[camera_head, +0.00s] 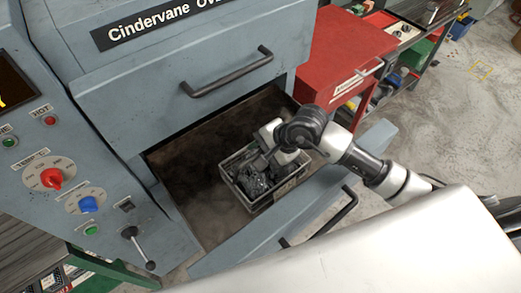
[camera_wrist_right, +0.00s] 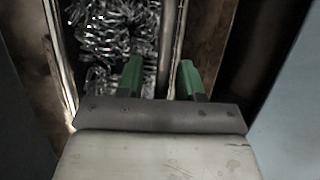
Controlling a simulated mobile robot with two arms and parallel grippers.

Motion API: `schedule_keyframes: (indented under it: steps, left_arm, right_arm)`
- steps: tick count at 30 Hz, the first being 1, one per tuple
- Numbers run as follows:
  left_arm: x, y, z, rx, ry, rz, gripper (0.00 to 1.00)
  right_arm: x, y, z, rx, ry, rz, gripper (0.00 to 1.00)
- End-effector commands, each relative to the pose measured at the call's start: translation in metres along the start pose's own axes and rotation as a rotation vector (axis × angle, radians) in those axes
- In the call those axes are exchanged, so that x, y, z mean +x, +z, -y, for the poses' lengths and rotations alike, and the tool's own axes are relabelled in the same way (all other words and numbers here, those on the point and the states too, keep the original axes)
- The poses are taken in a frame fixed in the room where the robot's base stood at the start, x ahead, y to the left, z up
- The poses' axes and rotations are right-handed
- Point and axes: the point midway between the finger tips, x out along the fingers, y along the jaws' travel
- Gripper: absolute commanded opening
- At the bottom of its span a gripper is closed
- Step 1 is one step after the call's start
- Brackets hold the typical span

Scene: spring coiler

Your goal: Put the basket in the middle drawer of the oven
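The basket (camera_head: 236,187), a grey open-topped container of shiny metal coils (camera_wrist_right: 108,35), sits on the brown floor of a pulled-out oven drawer (camera_head: 204,145). My right gripper (camera_head: 272,160) reaches down over the basket's right side. In the right wrist view its green fingertips (camera_wrist_right: 160,78) stand apart, one inside the basket over the coils and one beyond the rim (camera_wrist_right: 174,45), with a gap visible between them. The blue-grey oven (camera_head: 195,45) has a shut front with a black handle above the open drawer. My left gripper is out of view.
The oven's control panel (camera_head: 70,180) with knobs and a lever is at the left. The open drawer's front panel (camera_head: 300,205) stands nearest me. A red cabinet (camera_head: 345,50) and a tool shelf stand at the back right. Grey floor is clear at the far right.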

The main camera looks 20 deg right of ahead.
Motion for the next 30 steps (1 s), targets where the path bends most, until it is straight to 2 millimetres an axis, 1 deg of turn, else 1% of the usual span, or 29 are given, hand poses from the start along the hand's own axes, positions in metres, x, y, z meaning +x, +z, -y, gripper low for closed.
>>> schedule_keyframes:
  steps: [4, 5, 8, 15, 18, 21, 25, 30]
  left_arm:
    - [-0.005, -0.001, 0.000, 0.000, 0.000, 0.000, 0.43]
    - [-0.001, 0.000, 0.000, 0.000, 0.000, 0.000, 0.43]
    - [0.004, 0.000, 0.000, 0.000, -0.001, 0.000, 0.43]
    - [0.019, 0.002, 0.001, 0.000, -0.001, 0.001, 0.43]
    - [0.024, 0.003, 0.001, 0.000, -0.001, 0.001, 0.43]
    - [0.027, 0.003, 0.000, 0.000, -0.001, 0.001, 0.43]
    - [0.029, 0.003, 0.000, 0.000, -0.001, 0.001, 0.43]
    - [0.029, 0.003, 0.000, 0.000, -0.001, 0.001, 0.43]
  right_arm:
    - [-0.003, 0.001, 0.002, 0.001, 0.000, 0.000, 0.37]
    - [-0.004, 0.000, 0.001, -0.001, -0.001, -0.001, 0.37]
    - [-0.018, -0.002, 0.000, -0.002, -0.002, -0.003, 0.37]
    - [-0.070, -0.002, 0.000, -0.005, -0.002, -0.006, 0.37]
    - [-0.089, -0.001, 0.000, -0.004, -0.002, -0.005, 0.37]
    - [-0.105, -0.001, 0.000, -0.001, -0.001, -0.003, 0.37]
    - [-0.117, 0.000, 0.001, -0.001, -0.001, -0.002, 0.37]
    - [-0.122, 0.001, 0.001, 0.000, 0.000, 0.000, 0.37]
